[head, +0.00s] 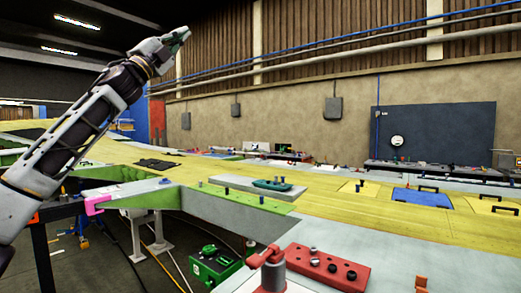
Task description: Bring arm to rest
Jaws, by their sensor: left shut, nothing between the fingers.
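My left arm comes in from the left edge and reaches up across the view. My left gripper (178,38) is at its upper end, shut and empty, raised well above the wing jig and apart from everything. The wing jig's long yellow surface (340,190) stretches across the view below and to the right of the gripper. My right gripper is not in view.
A red block with dark knobs (326,268) and a red clamp (272,262) are at the front. A green-topped bracket (225,200) juts over a gap, with a green box (214,265) below. The air around the gripper is clear.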

